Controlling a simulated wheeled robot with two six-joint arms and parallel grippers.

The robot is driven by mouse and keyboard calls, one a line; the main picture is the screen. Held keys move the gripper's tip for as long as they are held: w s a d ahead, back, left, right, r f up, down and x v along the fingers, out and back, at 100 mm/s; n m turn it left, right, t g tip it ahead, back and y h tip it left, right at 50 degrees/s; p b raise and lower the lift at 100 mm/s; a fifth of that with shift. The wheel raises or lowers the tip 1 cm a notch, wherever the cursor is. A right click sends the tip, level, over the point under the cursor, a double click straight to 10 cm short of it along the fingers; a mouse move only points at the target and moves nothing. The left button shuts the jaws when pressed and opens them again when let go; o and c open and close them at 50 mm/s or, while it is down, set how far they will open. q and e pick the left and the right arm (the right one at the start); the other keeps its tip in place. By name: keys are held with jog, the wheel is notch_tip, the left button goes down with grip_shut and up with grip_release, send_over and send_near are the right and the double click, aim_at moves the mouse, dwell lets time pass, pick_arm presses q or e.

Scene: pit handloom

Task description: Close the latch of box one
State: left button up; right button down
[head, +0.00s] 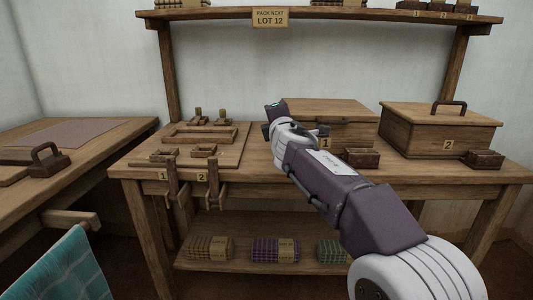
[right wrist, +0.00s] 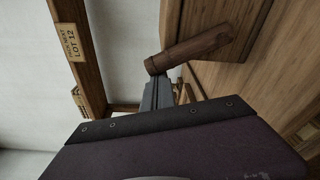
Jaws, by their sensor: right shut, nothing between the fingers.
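Box one (head: 367,132) is a wooden box on the bench at the back, its "1" label (head: 325,143) showing beside my arm. Its flat lid (head: 325,108) looks down; my right arm hides much of its left front. My right gripper (head: 275,110) is at the box's left end, shut and empty. In the right wrist view, a dark wooden bar (right wrist: 195,48), seemingly the latch, has its rounded end close to the tips of my gripper (right wrist: 155,90). I cannot tell if they touch, or whether the latch is closed. My left gripper is out of view.
Box two (head: 440,132) with a handled lid stands to the right. Small dark trays (head: 362,158) sit in front of the boxes. A board with wooden fixtures (head: 195,150) lies left. A shelf (head: 350,15) with a "LOT 12" sign (head: 270,17) hangs above.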

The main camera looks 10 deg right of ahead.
jog(key=shift+s+d+r+m+t+b, duration=0.1)
jog(key=shift+s+d+r+m+b, duration=0.2)
jog(key=shift+d+m, duration=0.45)
jog(key=shift+s+d+r+m+t+p, duration=0.1)
jog(key=shift+d+r+m, duration=0.45)
jog(key=shift+m, duration=0.25)
jog(key=shift+s+d+r+m+t+b, duration=0.15)
jog(key=shift+d+r+m+b, duration=0.1)
jog(key=shift+d+m, duration=0.5)
